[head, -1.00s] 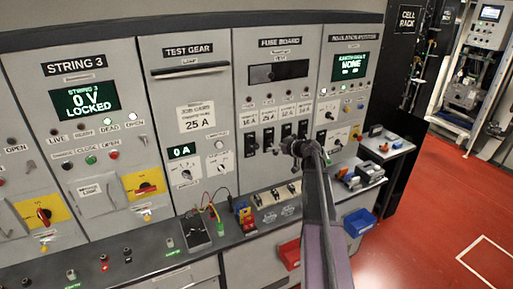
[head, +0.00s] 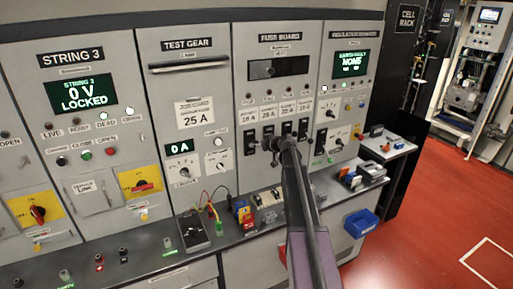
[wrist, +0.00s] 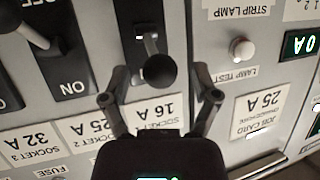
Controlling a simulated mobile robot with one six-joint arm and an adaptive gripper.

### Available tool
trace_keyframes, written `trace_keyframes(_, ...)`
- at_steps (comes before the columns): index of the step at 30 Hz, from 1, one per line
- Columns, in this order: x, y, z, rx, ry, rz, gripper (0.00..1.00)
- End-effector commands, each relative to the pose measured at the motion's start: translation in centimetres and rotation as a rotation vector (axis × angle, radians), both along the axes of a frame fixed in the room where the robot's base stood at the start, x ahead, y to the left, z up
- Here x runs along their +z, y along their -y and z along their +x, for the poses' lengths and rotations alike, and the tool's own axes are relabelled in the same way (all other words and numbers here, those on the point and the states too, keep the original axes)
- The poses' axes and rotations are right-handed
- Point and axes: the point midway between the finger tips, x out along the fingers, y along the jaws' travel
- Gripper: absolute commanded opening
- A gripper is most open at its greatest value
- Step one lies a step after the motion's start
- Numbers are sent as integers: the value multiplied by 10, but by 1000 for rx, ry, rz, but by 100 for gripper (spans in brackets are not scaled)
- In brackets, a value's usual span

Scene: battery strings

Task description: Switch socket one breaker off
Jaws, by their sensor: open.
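The socket one breaker (head: 250,143) is the leftmost black switch in the fuse board's row. In the wrist view, which is upside down, its lever ends in a round black knob (wrist: 158,71) above the "SOCKET 1 16 A" label (wrist: 160,112). The knob leans toward the label, the side where the neighbouring breaker (wrist: 72,60) reads ON. My gripper (wrist: 158,97) is open, with one finger on each side of the knob; no contact is clear. In the head view my gripper (head: 270,146) is at the breaker row and partly hides it.
Other breakers (head: 303,128) stand close along the row. A lamp test button (wrist: 242,49) is on the adjoining test gear panel. Below, the bench (head: 150,258) holds a meter (head: 192,230) with leads and small parts.

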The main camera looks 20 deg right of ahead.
Motion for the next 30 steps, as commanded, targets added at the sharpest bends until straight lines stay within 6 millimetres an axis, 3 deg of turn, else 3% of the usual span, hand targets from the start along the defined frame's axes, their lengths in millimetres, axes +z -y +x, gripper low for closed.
trace_keyframes(15, -4, -4, 10, 0, 0, 1, 78)
trace_keyframes(17, -4, -4, 10, 0, 0, 0, 63)
trace_keyframes(23, -4, -4, 10, 1, 0, 0, 4)
trace_keyframes(24, -4, -4, 10, 1, 0, 0, 0)
trace_keyframes(30, -5, -3, 10, 0, 2, 1, 0)
